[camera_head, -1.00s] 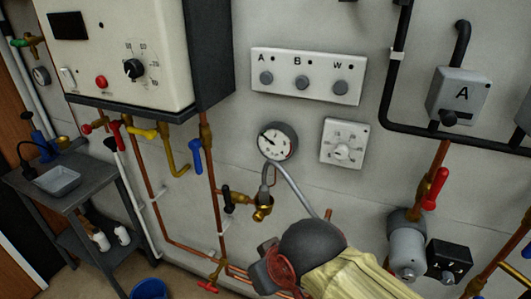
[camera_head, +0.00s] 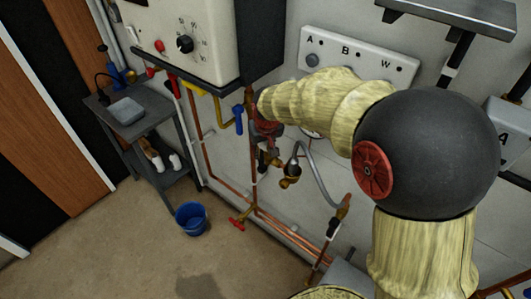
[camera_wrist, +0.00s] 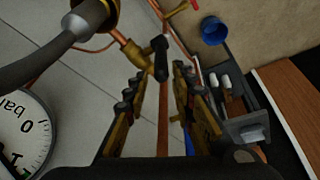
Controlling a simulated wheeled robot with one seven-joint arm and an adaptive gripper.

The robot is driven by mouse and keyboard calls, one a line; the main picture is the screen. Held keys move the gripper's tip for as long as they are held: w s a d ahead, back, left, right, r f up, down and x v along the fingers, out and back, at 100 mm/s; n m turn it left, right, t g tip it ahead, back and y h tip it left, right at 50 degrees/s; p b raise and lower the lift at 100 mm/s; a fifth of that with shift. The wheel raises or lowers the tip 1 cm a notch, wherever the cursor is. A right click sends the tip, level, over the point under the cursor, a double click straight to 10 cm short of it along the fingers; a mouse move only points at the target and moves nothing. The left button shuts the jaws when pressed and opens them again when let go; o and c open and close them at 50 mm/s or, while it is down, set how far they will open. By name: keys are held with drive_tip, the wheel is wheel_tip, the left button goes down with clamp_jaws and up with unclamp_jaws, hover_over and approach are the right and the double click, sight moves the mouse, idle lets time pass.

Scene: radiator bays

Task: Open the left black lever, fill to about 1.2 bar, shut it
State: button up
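The black lever (camera_wrist: 160,58) is in the wrist view, just beyond and between my gripper's fingertips, next to a brass fitting (camera_wrist: 132,52) on the copper pipe. My gripper (camera_wrist: 158,78) is open with nothing clamped; I cannot tell whether a finger touches the lever. In the head view my gripper (camera_head: 266,142) is small, at the pipe left of the hose, and largely hides the lever. The pressure gauge (camera_wrist: 22,128) is cut off at the wrist view's left edge; its 0 and "bar" show, but no needle. In the head view my arm mostly covers the gauge.
The grey braided hose (camera_head: 318,180) and brass valve (camera_head: 290,172) are right of my gripper. A blue lever (camera_head: 238,120) hangs close on its left, under the boiler (camera_head: 190,35). A blue bucket (camera_head: 191,217) and grey trolley (camera_head: 125,112) stand at left.

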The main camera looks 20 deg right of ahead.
sight(261, 161)
drive_tip(key=shift+w+r, duration=0.15)
drive_tip(key=shift+w, duration=0.15)
drive_tip(key=b+x, duration=0.1)
drive_tip(key=x, duration=1)
drive_tip(key=shift+w+f, duration=0.25)
drive_tip(key=shift+w, duration=0.1)
drive_tip(key=shift+a, duration=0.1)
drive_tip(key=shift+c, duration=1.2)
drive_tip(key=c, duration=0.4)
clamp_jaws()
